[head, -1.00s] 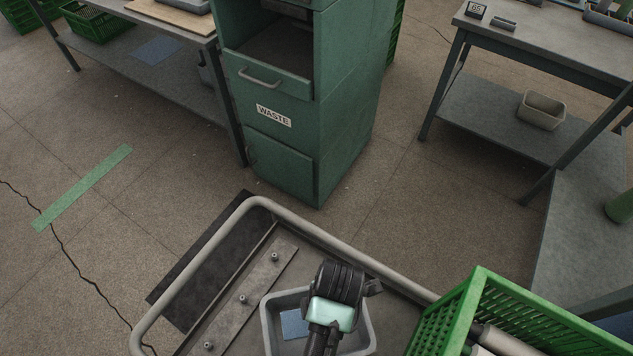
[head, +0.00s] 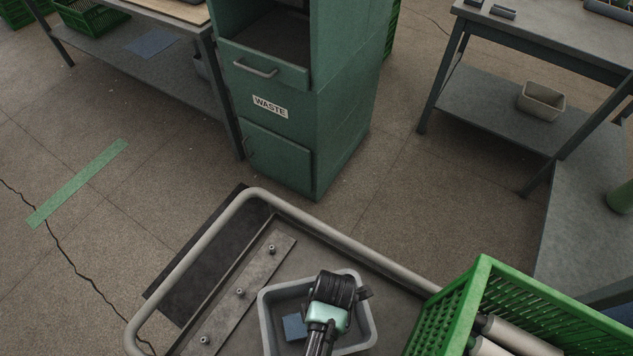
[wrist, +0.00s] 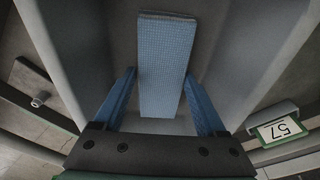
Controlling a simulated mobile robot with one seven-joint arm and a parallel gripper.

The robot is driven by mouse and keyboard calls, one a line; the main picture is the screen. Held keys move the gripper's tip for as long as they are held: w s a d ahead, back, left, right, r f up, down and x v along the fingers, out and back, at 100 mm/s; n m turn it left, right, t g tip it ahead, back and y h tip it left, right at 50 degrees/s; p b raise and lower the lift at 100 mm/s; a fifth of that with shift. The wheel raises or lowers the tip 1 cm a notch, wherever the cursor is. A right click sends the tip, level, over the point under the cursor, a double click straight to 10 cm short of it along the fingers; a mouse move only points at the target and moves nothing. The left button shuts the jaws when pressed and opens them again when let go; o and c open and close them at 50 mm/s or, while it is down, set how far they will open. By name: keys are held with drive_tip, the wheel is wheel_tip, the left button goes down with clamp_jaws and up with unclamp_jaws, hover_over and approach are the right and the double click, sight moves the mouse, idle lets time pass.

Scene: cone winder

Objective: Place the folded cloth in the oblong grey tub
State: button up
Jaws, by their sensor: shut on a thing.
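The folded blue cloth (head: 295,327) shows just left of my gripper in the head view, within the outline of the oblong grey tub (head: 265,309). In the wrist view the cloth (wrist: 166,68) is a flat narrow block between my two blue-faced fingers. My gripper (wrist: 163,90) is shut on it, with a fingertip at each side. The tub's grey walls (wrist: 75,55) rise on both sides of the cloth. My gripper hides part of the tub in the head view. I cannot tell whether the cloth touches the tub floor.
The tub stands on a railed trolley (head: 212,325). A green crate (head: 440,311) with pale rolls is close on its right. A metal strip with pegs (head: 240,293) lies left. A green waste cabinet (head: 345,130) stands behind.

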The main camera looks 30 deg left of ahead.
drive_tip(key=shift+f, duration=0.15)
drive_tip(key=o, duration=1.3)
wheel_tip(320, 180, up, 12)
drive_tip(key=w+d+p, duration=0.1)
drive_tip(key=p, duration=0.1)
drive_tip(key=shift+p, duration=0.4)
